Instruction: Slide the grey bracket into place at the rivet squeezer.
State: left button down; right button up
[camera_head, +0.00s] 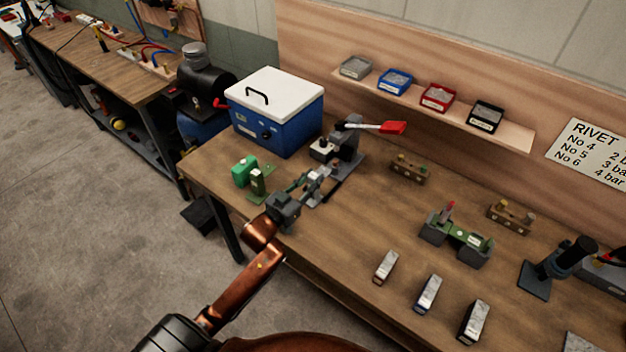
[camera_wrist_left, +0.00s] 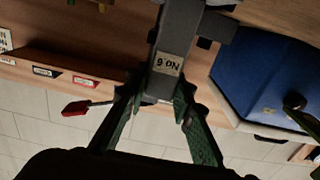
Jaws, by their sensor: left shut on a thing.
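My left gripper (camera_head: 314,178) is over the left part of the workbench, just in front of the rivet squeezer (camera_head: 345,143), a grey tool with a red-ended lever. In the left wrist view, the green fingers (camera_wrist_left: 164,92) are shut on the grey bracket (camera_wrist_left: 168,40), one finger on each side. The bracket carries a small upside-down label reading No 6. In the head view it is small and partly hidden by the fingers, close to the squeezer's near side. I cannot tell whether it touches the squeezer. My right gripper is not in view.
A blue box with a white lid (camera_head: 277,112) stands behind on the left. A green item (camera_head: 245,171) is left of the gripper. A green-and-grey fixture (camera_head: 457,240) and several labelled blocks (camera_head: 429,294) are to the right. Small bins (camera_head: 437,97) stand on a shelf.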

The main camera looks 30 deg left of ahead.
pick_arm(q)
jog(key=shift+r, duration=0.15)
jog(key=c, duration=1.7)
grip_release()
jog(key=shift+f, duration=0.2)
jog(key=shift+o, duration=0.2)
jog(key=shift+r, duration=0.2)
jog(key=s, duration=1.2)
jog(key=shift+a+p, duration=0.35)
jog(key=shift+a, duration=0.1)
